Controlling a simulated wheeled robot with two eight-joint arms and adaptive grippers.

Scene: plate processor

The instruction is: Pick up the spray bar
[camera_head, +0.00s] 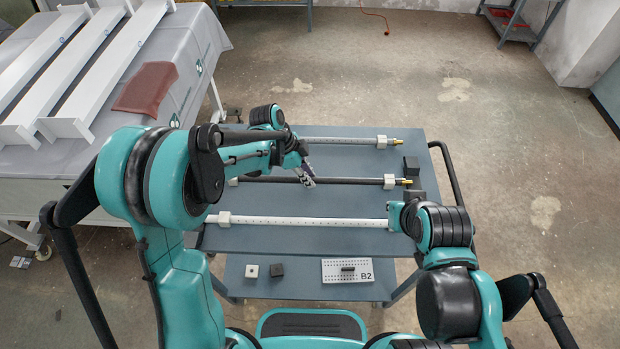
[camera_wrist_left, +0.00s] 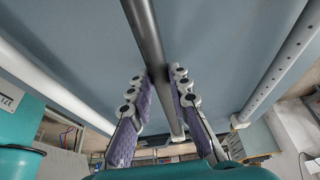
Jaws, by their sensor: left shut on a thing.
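Three long bars lie across the blue-grey cart top (camera_head: 300,238) in the head view. The middle one is a dark bar (camera_head: 350,182) with a brass tip at its right end. Behind it is a grey bar (camera_head: 340,140), also brass-tipped; in front is a white bar with small holes (camera_head: 300,221). My left gripper (camera_head: 306,178) is shut on the dark bar near its middle. In the left wrist view the purple-padded fingers (camera_wrist_left: 160,95) stand on either side of the dark bar (camera_wrist_left: 147,35).
Pale end blocks (camera_head: 389,181) sit at the bars' ends. A lower shelf holds a perforated plate marked B2 (camera_head: 347,271) and two small blocks. A covered table (camera_head: 200,60) with white rails is at left.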

